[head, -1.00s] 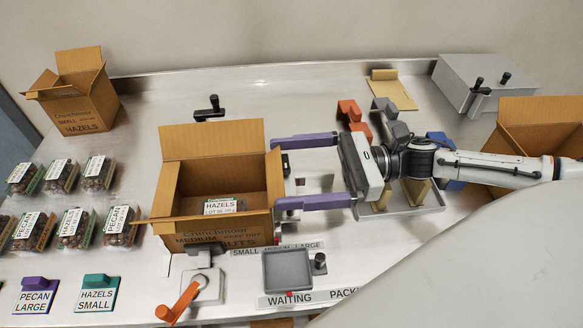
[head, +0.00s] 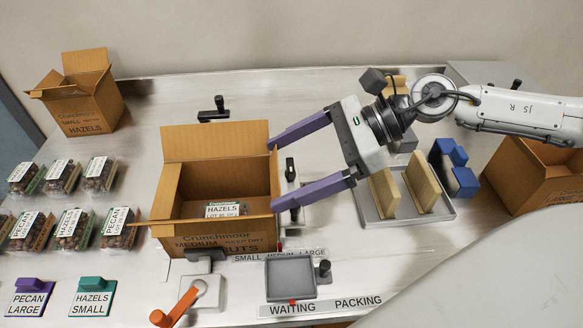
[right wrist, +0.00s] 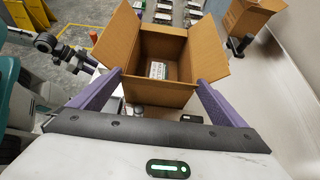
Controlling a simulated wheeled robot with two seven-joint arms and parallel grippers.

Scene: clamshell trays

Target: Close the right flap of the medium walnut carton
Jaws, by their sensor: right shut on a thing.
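The medium walnut carton (head: 215,238) stands open, with a clamshell labelled HAZELS (head: 222,210) inside. Its back flap (head: 213,142) stands up and its front flap (head: 205,223) leans outward. In the head view its right flap (head: 274,180) stands near upright along the right edge. My right gripper (head: 273,174) comes in from the right, its purple fingers wide apart and its tips at the two ends of that flap, shut on it across its width. The right wrist view looks into the carton (right wrist: 160,90) between both fingers.
A small hazels carton (head: 83,105) stands at the back left above several filled clamshells (head: 73,228). A tray with upright dividers (head: 440,212) lies beneath my right gripper. Another open carton (head: 530,190) is at the right. A grey scale-like pad (head: 290,277) sits in front.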

